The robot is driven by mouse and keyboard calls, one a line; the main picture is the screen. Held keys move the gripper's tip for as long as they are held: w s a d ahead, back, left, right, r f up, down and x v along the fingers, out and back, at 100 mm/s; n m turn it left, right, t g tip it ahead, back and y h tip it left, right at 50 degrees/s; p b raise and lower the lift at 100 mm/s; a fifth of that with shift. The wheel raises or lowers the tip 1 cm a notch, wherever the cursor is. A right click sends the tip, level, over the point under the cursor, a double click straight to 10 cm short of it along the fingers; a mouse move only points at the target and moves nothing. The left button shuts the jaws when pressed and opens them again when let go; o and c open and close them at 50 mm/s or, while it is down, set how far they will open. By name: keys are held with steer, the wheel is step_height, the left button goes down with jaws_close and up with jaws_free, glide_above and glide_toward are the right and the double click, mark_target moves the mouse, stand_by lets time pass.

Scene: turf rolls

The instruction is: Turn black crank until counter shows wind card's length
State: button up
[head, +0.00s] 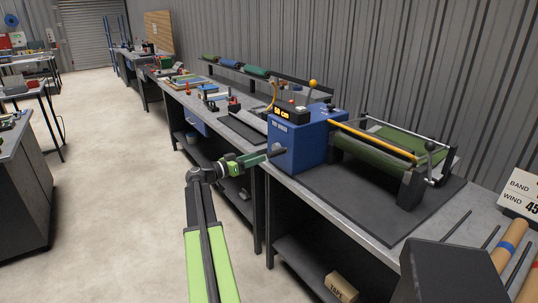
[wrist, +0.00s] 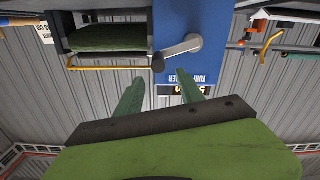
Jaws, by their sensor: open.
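The black crank (wrist: 180,47) has a grey arm and a dark knob, on the face of the blue machine (head: 300,145). In the wrist view, the knob lies just beyond my gripper (wrist: 160,76); its two green fingers are apart, with no clear contact. In the head view, my gripper (head: 263,158) is close to the machine's near face and partly covers the crank. The counter (head: 284,113) on top reads what looks like 50 cm. The wind card (head: 521,190) at the right edge shows BAND and WIND, with 45 visible and the rest cut off.
A green turf roll (head: 390,146) sits in the roller frame beside the blue box, under a yellow bar (head: 372,138). A cardboard box (head: 341,287) is on the lower shelf. Open floor lies left.

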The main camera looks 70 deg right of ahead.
steer(key=v, duration=0.7)
steer(key=shift+w, duration=0.15)
steer(key=shift+a, duration=0.15)
